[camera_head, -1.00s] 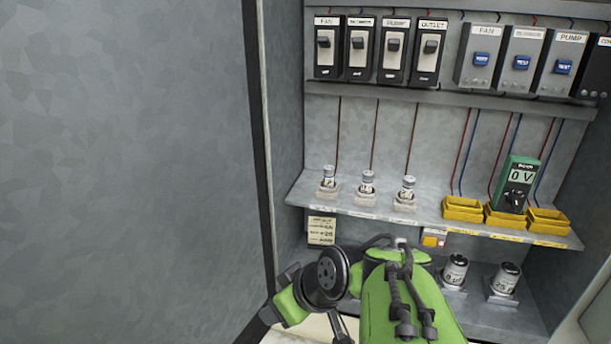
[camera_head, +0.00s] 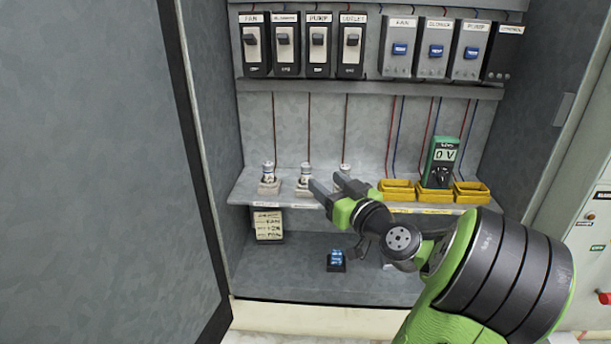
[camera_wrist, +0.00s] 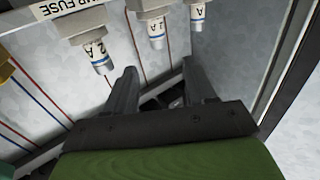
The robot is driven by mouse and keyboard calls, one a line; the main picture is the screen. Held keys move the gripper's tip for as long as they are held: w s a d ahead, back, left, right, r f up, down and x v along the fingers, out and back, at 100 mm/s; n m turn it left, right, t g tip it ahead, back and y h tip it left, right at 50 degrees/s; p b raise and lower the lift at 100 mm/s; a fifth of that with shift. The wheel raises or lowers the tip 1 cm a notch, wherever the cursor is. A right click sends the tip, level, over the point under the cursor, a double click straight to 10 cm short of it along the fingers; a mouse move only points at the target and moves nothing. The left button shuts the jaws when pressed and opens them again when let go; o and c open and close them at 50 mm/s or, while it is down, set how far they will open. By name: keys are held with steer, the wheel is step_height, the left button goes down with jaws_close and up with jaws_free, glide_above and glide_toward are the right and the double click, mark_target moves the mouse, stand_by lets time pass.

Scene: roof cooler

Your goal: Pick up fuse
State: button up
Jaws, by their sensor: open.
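Three small white fuses stand upright in grey sockets on the middle shelf (camera_head: 248,189): a left fuse (camera_head: 268,170), a middle fuse (camera_head: 305,172) and a right fuse (camera_head: 345,168), mostly hidden behind my gripper. My gripper (camera_head: 331,184) is open and empty, in front of the shelf near the middle and right fuses. The wrist view appears inverted. There a fuse marked 2 A (camera_wrist: 100,57) shows beside the left fingertip, another fuse (camera_wrist: 156,36) lies beyond the gap between the fingers (camera_wrist: 160,75), and a third (camera_wrist: 197,14) is farther right. None is touched visibly.
Yellow bins (camera_head: 397,190) and a green meter (camera_head: 441,160) reading 0 V occupy the shelf's right. Switches (camera_head: 318,48) line the wall above. A blue-topped item (camera_head: 336,259) stands on the cabinet floor. The open door (camera_head: 95,180) is at left.

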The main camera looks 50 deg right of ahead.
mark_target(309, 167)
steer(key=p+x, duration=0.2)
steer(key=x, duration=0.8)
steer(key=shift+w+d, duration=0.1)
steer(key=shift+d, duration=0.1)
steer(key=shift+a, duration=0.1)
steer(key=shift+c, duration=0.5)
jaws_close()
